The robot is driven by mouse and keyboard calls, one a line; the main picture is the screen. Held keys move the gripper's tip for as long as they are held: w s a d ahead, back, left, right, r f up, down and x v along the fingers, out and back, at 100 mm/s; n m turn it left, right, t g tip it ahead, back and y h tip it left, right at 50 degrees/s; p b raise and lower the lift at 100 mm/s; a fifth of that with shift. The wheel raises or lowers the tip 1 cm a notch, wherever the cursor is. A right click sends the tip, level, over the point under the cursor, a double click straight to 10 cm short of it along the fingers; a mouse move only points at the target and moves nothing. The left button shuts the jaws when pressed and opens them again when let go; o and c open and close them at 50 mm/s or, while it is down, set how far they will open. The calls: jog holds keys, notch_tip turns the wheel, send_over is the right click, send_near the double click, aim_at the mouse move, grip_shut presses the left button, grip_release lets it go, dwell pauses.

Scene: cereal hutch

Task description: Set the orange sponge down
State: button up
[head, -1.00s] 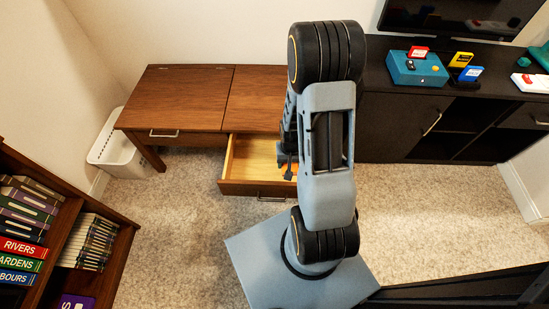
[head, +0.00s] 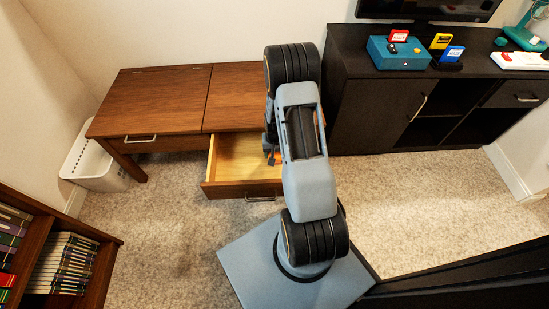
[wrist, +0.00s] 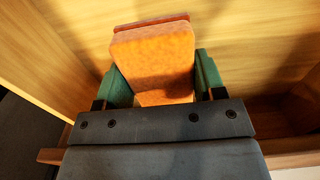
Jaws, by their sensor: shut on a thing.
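The orange sponge (wrist: 155,65) is between the green-padded fingers of my gripper (wrist: 158,80) in the wrist view. A darker red-brown strip shows along its far edge. My gripper is shut on the sponge, over or within the open wooden drawer (head: 236,158) of the brown desk. In the head view my gripper (head: 270,152) is at the right part of the drawer, mostly hidden by my arm, with a small orange patch beside it. Pale wood fills the wrist view around the sponge. I cannot tell whether the sponge touches the drawer floor.
The brown desk (head: 155,98) stands against the wall, with a white basket (head: 92,165) at its left. A dark cabinet (head: 375,110) to the right carries a teal box (head: 398,53) and colored cartridges. A bookshelf (head: 75,240) is at lower left. The left part of the drawer looks empty.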

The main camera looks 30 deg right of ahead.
aim_at(275, 156)
jog(key=shift+w+f, duration=0.2)
jog(key=shift+f, duration=0.05)
jog(key=shift+w+d+f+b, duration=0.15)
jog(key=shift+f+b, duration=0.4)
jog(key=shift+f, duration=0.35)
jog(key=shift+w+f+b, duration=0.15)
jog(key=shift+f+b, duration=0.4)
jog(key=shift+f, duration=0.35)
jog(key=shift+f, duration=0.1)
jog(key=o, duration=0.9)
jog(key=shift+c, duration=0.2)
